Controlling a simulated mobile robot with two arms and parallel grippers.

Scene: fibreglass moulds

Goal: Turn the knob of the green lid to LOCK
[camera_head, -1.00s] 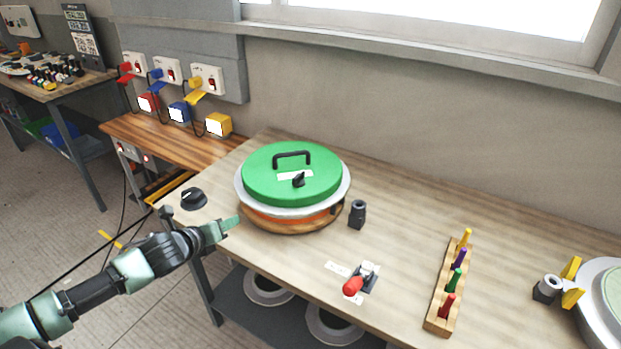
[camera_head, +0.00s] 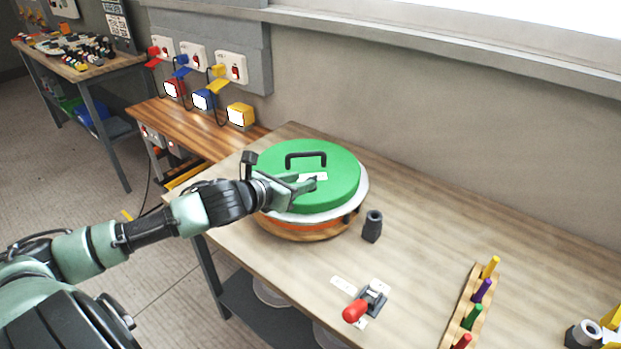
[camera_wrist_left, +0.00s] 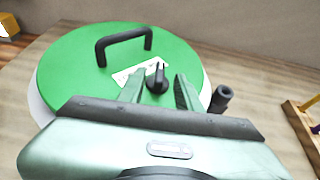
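The round green lid (camera_head: 340,170) with a black arched handle (camera_head: 305,157) lies on the round pot with an orange band (camera_head: 290,224) on the table. In the left wrist view the black knob (camera_wrist_left: 157,79) stands on the lid beside a white label (camera_wrist_left: 136,74). Its pointer is toward the top of that picture; the label's words are too small to read. My left gripper (camera_head: 305,184) is over the lid at the knob, which it mostly hides in the head view. In the wrist view its fingers (camera_wrist_left: 160,90) are open, one on each side of the knob. My right gripper is out of view.
A dark cylinder (camera_head: 372,226) stands close to the pot's right. A red-handled clamp (camera_head: 365,301) and a wooden rack of coloured pegs (camera_head: 468,305) are farther right. A wooden bench (camera_head: 195,134) with plugs and sockets is behind left. The table's back right is clear.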

